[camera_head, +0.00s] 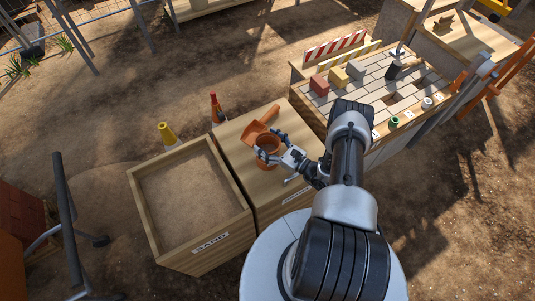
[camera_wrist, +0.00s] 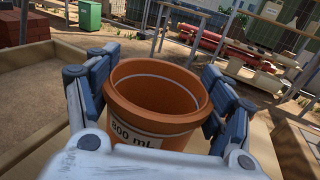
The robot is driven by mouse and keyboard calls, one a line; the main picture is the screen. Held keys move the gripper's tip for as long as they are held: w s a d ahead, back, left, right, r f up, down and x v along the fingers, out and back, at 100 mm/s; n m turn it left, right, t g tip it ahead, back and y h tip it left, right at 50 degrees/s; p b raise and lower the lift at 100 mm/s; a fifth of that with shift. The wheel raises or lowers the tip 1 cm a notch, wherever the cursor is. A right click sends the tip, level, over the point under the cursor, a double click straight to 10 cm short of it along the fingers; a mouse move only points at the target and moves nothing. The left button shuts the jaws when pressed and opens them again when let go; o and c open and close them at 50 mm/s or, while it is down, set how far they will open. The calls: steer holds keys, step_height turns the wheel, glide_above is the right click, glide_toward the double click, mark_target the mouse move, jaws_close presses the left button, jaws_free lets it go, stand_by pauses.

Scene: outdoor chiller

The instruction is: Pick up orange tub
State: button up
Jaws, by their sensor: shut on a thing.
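The orange tub (camera_head: 267,145) stands upright on the wooden box top beside the sand bin in the head view. In the wrist view the tub (camera_wrist: 152,125) is large and centred, open at the top, with a label reading "800 mL". My gripper (camera_head: 268,150) is around the tub, one finger on each side. In the wrist view the fingers of my gripper (camera_wrist: 155,105) press against the tub's left and right walls. The tub's underside is hidden, so I cannot tell whether it touches the box top.
An orange scoop (camera_head: 261,126) lies just behind the tub on the box top (camera_head: 235,138). A sand bin (camera_head: 190,190) stands to the left. A paved workbench (camera_head: 375,80) with bricks is at the right.

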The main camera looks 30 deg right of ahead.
steer(key=c, duration=0.9)
steer(key=shift+r, duration=0.2)
steer(key=shift+c, duration=0.2)
step_height(320, 180, up, 20)
steer(key=p, duration=0.5)
steer(key=shift+f, duration=0.1)
